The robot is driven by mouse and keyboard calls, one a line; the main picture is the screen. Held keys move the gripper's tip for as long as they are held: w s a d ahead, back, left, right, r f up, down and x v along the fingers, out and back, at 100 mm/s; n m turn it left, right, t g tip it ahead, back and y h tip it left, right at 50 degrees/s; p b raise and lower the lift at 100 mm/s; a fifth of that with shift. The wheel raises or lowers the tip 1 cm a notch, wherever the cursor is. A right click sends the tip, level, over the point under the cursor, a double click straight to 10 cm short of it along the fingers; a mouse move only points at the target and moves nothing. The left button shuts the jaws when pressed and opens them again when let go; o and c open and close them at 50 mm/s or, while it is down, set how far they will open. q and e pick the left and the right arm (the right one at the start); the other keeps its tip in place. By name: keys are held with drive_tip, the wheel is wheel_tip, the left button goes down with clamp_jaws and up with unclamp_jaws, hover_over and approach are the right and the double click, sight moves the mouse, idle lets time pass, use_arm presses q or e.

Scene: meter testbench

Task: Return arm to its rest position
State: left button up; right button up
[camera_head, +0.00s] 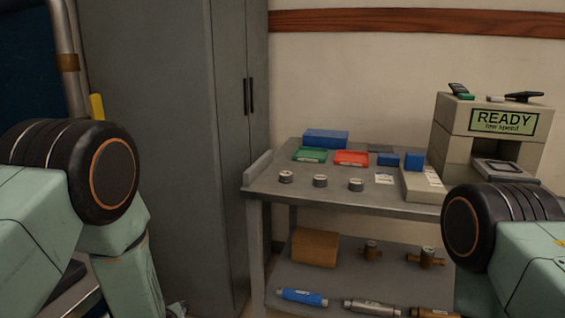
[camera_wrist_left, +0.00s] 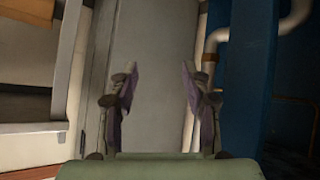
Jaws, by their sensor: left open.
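My left arm (camera_head: 110,230) comes in at the left of the head view, and its gripper is out of that view. In the left wrist view my left gripper (camera_wrist_left: 158,85) is open, with its two fingers apart and nothing between them. Behind the fingers is a plain grey surface. My right arm (camera_head: 500,235) shows at the lower right of the head view, in front of the bench's right part. My right gripper is not in view.
A grey bench (camera_head: 340,195) holds several small round meters, a green tray (camera_head: 311,155), a red tray (camera_head: 351,158) and a blue box (camera_head: 326,139). A machine (camera_head: 460,120) reads READY. A grey cabinet (camera_head: 160,120) stands left. A pipe (camera_wrist_left: 245,34) shows in the wrist view.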

use_arm(q)
drive_tip(key=s+d+f+m+g+h+p, duration=0.1)
drive_tip(key=s+f+m+g, duration=0.1)
drive_tip(key=s, duration=1)
drive_tip(key=s+d+f+m+g+h+p, duration=0.1)
drive_tip(key=s+g, duration=0.3)
drive_tip(key=s, duration=0.9)
drive_tip(key=s+d+f+m+g+h+p, duration=0.1)
drive_tip(key=s+f+m+g, duration=0.1)
drive_tip(key=s, duration=1.1)
drive_tip(key=shift+s+f+m+g+h+p, duration=0.15)
drive_tip(key=shift+f+m+g+h+p, duration=0.2)
drive_tip(key=shift+f+g, duration=0.5)
drive_tip(key=shift+r, duration=0.1)
drive_tip(key=shift+c, duration=1.1)
drive_tip(key=shift+s+a, duration=0.1)
